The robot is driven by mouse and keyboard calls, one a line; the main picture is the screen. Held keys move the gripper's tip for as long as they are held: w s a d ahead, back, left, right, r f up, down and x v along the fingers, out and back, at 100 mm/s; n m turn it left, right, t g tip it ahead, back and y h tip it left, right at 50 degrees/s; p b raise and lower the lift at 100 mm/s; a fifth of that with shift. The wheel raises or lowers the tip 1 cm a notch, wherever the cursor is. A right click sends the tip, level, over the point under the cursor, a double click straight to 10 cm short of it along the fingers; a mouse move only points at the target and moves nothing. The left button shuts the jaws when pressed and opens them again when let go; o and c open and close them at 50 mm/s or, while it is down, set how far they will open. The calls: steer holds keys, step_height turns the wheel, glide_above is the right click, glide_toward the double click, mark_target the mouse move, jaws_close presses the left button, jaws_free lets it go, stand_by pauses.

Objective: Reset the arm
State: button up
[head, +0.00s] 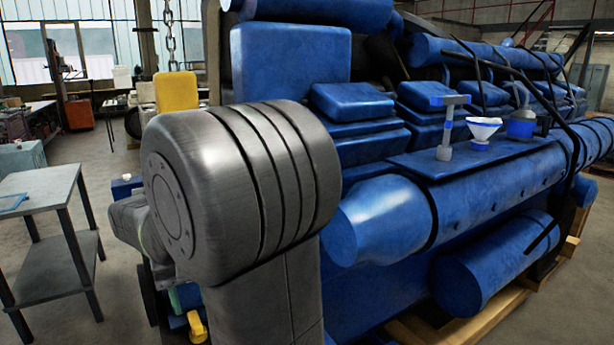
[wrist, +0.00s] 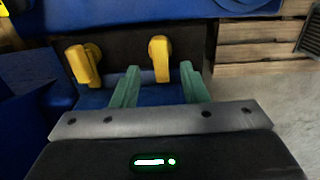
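My gripper (wrist: 157,88) shows in the wrist view with its two green fingers spread apart. The space between the fingertips looks empty. Beyond them, two yellow handle-like parts (wrist: 160,58) (wrist: 83,63) stand out from a dark surface; neither is seen to be gripped. In the head view my arm's large grey joint fills the left middle, and the gripper cannot be made out clearly behind it.
A large blue diesel engine (head: 400,222) fills the right side, on a wooden pallet (head: 415,330). A blue-handled tool (head: 446,130), a white funnel (head: 481,130) and a blue can (head: 522,124) stand on its ledge. A grey table (head: 45,185) stands left.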

step_height(320, 180, down, 5)
steer(key=shift+r, duration=0.1)
stand_by(0.5)
